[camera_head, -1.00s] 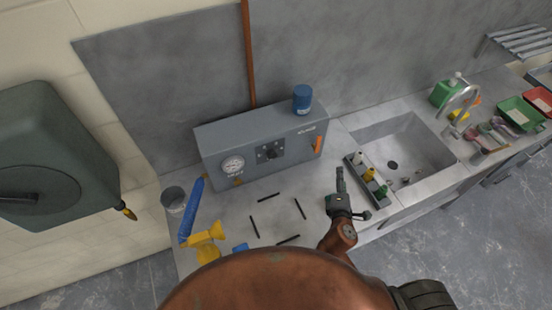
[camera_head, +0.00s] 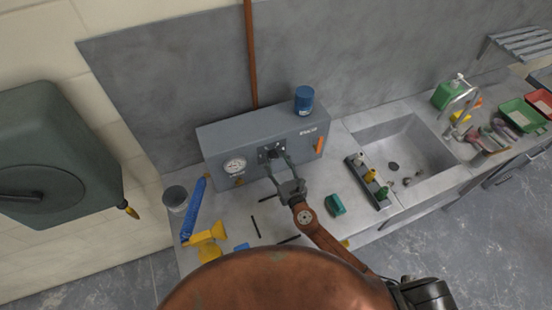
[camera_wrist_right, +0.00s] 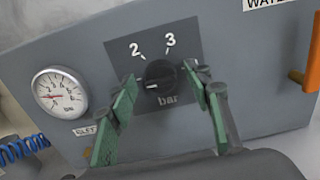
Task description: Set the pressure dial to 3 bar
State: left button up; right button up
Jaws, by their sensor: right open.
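The pressure dial is a black knob (camera_wrist_right: 161,76) on a dark plate on the grey box front. In the right wrist view, 2 and 3 show above it and "bar" below. Its white mark points left and slightly down, not at the 3. Other scale numbers are hidden or out of sight. In the head view the knob (camera_head: 272,153) is partly behind my right gripper. My right gripper (camera_head: 277,164) is open, its green-padded fingers at either side of the knob. I cannot tell whether they touch it. My left gripper is not in view.
A round gauge (camera_wrist_right: 60,91) sits left of the dial. An orange handle (camera_head: 320,145) is on its right. A blue can (camera_head: 304,98) stands on the box.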

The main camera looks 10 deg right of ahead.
jog(key=shift+w, duration=0.3)
jog(key=shift+c, duration=0.5)
jog(key=c, duration=1)
